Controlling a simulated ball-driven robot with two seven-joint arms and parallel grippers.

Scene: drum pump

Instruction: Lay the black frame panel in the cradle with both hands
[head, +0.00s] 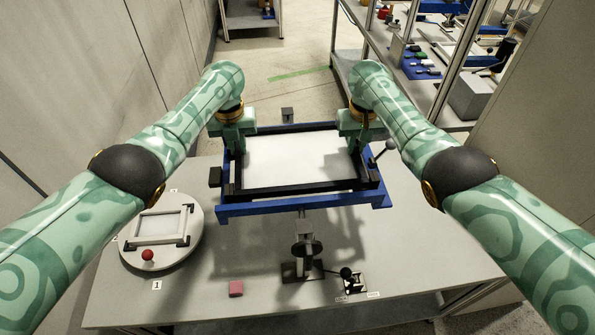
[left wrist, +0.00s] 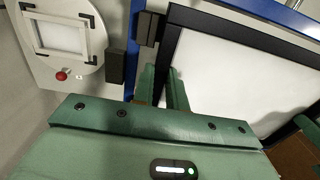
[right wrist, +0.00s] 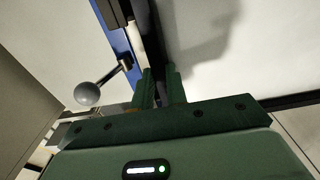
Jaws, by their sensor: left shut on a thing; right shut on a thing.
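The black frame panel (head: 300,187), with a white sheet inside its rim, lies roughly level over the blue cradle (head: 250,209). The cradle's front bar and right corner show past the panel. I cannot tell whether the panel rests on it or hangs just above. My left gripper (head: 236,148) is shut on the panel's left side rim; the rim also shows in the left wrist view (left wrist: 240,34). My right gripper (head: 357,140) is shut on the right side rim, seen in the right wrist view (right wrist: 158,35). The fingers hide the rim where they grip.
A round white plate (head: 190,246) with a small frame and a red ball knob (head: 148,254) stands at left. A ball-ended lever (head: 384,151) is beside the cradle's right.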

